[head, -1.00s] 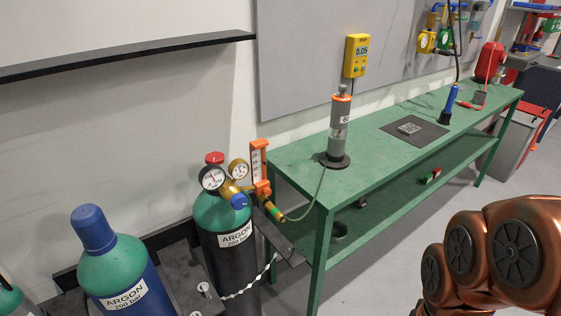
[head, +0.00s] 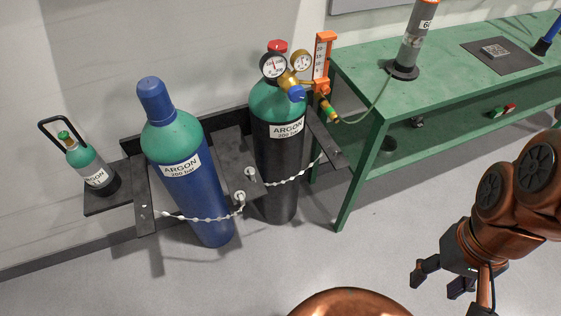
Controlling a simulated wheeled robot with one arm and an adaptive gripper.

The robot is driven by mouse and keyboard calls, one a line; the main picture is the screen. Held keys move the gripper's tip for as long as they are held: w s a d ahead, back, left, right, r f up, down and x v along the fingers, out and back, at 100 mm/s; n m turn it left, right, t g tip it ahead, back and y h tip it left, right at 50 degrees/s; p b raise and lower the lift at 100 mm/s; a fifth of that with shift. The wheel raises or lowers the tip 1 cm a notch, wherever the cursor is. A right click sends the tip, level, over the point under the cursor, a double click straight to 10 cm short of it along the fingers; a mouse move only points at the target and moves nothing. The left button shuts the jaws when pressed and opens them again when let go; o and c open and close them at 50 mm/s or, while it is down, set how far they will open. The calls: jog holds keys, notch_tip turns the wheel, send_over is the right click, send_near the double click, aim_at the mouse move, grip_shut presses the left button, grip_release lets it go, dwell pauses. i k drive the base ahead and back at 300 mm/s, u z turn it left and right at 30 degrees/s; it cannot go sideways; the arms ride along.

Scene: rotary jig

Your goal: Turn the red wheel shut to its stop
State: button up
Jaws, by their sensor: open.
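The red wheel (head: 278,46) sits on top of the argon cylinder with the black body and green shoulder (head: 279,150). A brass regulator (head: 288,78) with two round gauges and a blue knob is fitted just below the wheel. My gripper (head: 437,283) is at the lower right, open and empty, pointing down to the left. It is well apart from the wheel, to the right of and nearer than the cylinder. The wheel's turned position cannot be told at this size.
A blue argon cylinder (head: 184,165) with a blue cap stands left, chained to the dark rack (head: 236,163). A small cylinder (head: 90,165) stands farther left. An orange flowmeter (head: 323,62) and hose adjoin the regulator. The green bench (head: 420,75) is at right. Grey floor is clear in front.

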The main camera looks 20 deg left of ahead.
aim_at(278, 44)
jog(key=u, duration=0.6)
jog(key=i, duration=1)
jog(key=u, duration=2)
